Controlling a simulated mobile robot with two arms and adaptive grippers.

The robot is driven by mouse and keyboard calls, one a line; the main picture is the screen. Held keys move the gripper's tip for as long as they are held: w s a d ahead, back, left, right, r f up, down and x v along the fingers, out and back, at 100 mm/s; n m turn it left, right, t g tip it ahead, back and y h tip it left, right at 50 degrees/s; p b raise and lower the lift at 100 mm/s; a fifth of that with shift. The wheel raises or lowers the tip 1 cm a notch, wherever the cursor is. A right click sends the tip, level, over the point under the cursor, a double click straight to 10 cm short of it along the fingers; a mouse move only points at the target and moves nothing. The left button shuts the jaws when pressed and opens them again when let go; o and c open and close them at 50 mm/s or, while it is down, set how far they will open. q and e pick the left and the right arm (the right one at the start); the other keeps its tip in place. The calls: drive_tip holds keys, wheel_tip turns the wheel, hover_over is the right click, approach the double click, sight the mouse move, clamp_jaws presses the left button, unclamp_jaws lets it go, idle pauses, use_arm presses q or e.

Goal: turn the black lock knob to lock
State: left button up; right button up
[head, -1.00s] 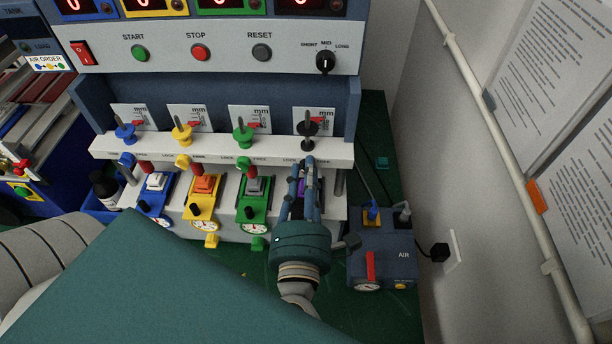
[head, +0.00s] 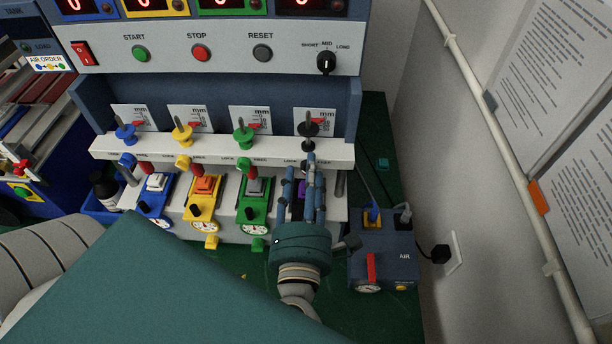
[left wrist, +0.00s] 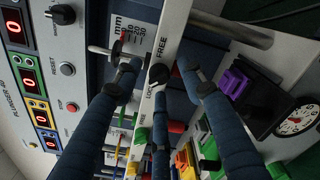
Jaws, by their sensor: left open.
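The black lock knob (left wrist: 158,74) sits on the white ledge between the FREE label and the partly covered lock label, in the left wrist view. It carries a small white mark; I cannot tell its exact direction. My left gripper (left wrist: 160,82) is open, its fingers spread around the knob, with no clear contact. In the head view my left gripper (head: 305,174) reaches up to the rightmost station, and its fingers hide most of the knob there. My right gripper is in neither view.
A black plunger knob (head: 308,129) stands just above the fingers. The green station (head: 255,198) is close on the left. A blue AIR box (head: 384,248) stands to the right of my wrist, with the wall beyond.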

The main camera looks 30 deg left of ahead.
use_arm(q)
drive_tip(key=v, duration=1.2)
